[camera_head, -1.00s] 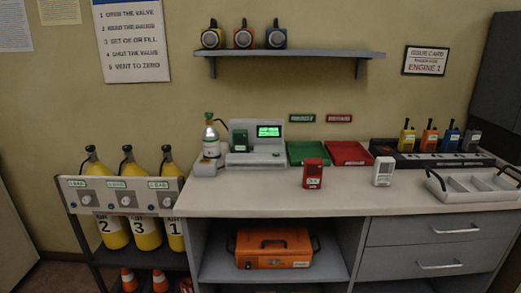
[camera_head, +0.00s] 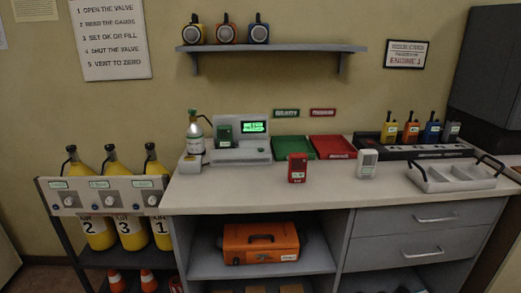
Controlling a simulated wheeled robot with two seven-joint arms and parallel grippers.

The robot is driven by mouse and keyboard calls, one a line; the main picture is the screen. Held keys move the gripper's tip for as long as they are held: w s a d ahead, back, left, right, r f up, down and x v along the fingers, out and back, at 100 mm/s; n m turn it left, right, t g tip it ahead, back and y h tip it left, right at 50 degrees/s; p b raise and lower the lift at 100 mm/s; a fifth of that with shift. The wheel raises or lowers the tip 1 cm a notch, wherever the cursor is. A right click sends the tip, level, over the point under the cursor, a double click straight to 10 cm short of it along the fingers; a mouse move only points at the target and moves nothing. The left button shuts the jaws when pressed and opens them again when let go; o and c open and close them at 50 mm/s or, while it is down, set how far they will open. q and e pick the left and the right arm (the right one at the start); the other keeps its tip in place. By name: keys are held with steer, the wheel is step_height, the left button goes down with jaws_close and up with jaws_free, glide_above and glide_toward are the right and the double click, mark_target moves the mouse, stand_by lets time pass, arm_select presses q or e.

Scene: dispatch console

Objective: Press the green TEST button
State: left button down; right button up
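A grey test console (camera_head: 240,154) stands on the counter, left of its middle, with a lit green screen (camera_head: 254,127). A dark green handheld unit (camera_head: 224,136) sits upright in the console's left part. A green TEST button cannot be made out for certain at this size; the small markings on the console's front are too blurred to read. Neither of my grippers shows in the head view.
Left of the console stands a small gas cylinder (camera_head: 195,136). Bare counter (camera_head: 240,189) lies before the console. A shelf (camera_head: 272,49) hangs above.

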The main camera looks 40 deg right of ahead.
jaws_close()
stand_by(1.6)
